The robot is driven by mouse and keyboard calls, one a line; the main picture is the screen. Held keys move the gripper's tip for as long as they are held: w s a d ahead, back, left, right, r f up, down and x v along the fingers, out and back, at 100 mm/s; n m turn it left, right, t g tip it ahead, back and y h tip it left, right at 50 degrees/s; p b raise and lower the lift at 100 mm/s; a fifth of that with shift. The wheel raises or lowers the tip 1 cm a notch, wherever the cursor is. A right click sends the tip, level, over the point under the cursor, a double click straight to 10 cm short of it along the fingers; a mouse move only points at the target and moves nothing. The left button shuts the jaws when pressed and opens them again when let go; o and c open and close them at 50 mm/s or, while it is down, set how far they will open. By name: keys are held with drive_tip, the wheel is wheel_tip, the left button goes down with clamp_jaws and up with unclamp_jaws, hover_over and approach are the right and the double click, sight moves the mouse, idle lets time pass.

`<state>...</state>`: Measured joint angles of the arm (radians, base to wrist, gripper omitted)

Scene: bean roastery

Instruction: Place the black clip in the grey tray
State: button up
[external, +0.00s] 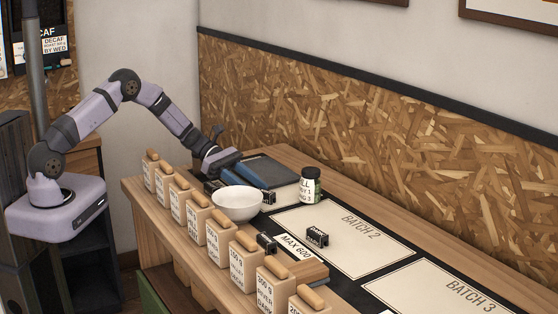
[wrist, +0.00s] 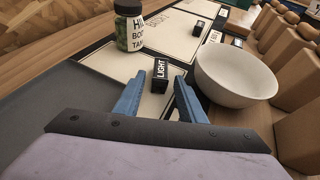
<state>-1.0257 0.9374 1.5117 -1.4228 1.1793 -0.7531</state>
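Several small black clips with white labels are in view. The nearest, labelled LIGHT (wrist: 160,72), stands upright just beyond and between my fingertips in the wrist view; it appears to be the clip beside the fingers in the external view (external: 269,198). My gripper (wrist: 158,84) is open, its two blue fingers apart with nothing clamped between them. In the external view my gripper (external: 258,184) is low over the counter, behind the white bowl. A dark grey flat surface, apparently the grey tray (external: 278,168), lies behind the fingers; it fills the left of the wrist view (wrist: 55,100).
A white bowl (external: 238,205) stands close to the fingers' right in the wrist view (wrist: 238,78). A green-black jar (external: 310,185) stands beyond the tray. Another clip (external: 317,237) sits on the BATCH 2 card (external: 365,245). Several labelled tan containers (external: 243,262) line the front edge.

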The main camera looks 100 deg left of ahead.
sight(262, 191)
drive_tip(key=shift+r, duration=0.2)
drive_tip(key=b+v, duration=0.2)
drive_tip(key=v, duration=0.9)
drive_tip(key=shift+s+r, duration=0.1)
drive_tip(key=shift+s, duration=0.1)
drive_tip(key=shift+o, duration=0.5)
drive_tip(key=shift+s+a+r, duration=0.1)
drive_tip(key=shift+s+r, duration=0.05)
drive_tip(key=shift+s, duration=0.1)
drive_tip(key=shift+r, duration=0.25)
drive_tip(key=w+d+r+b, duration=0.3)
drive_tip(key=w+r+b, duration=0.15)
drive_tip(key=w, duration=0.35)
drive_tip(key=f, duration=0.8)
drive_tip(key=shift+d+f, duration=0.1)
drive_tip(key=shift+d, duration=0.25)
drive_tip(key=shift+p+x, duration=0.95)
drive_tip(key=shift+x, duration=2.75)
